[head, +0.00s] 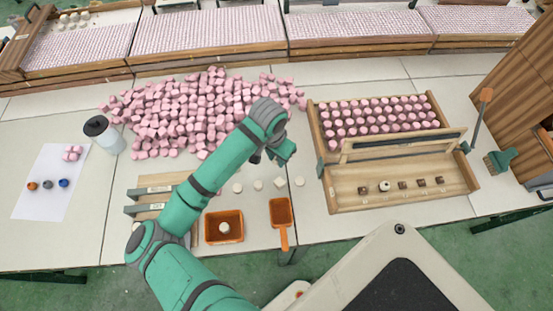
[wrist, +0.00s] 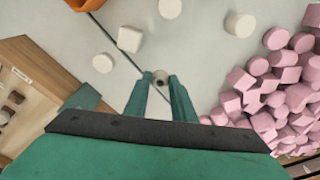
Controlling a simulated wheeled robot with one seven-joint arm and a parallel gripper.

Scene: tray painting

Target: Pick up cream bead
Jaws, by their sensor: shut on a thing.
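In the wrist view, a small cream bead (wrist: 160,77) with a dark hole sits between the fingertips of my gripper (wrist: 157,84). The fingers are shut on it, one on each side. In the head view, my gripper (head: 268,158) is over the front edge of the pink pile, behind the row of cream pieces. The bead cannot be made out there, as the gripper hides it. I cannot tell how high it is above the table.
Several loose cream pieces (head: 258,184) lie in front of my gripper. A pile of pink pieces (head: 190,110) is behind and left. An orange tray (head: 209,229) and orange scoop (head: 281,211) are nearer. A wooden rack (head: 326,175) stands right.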

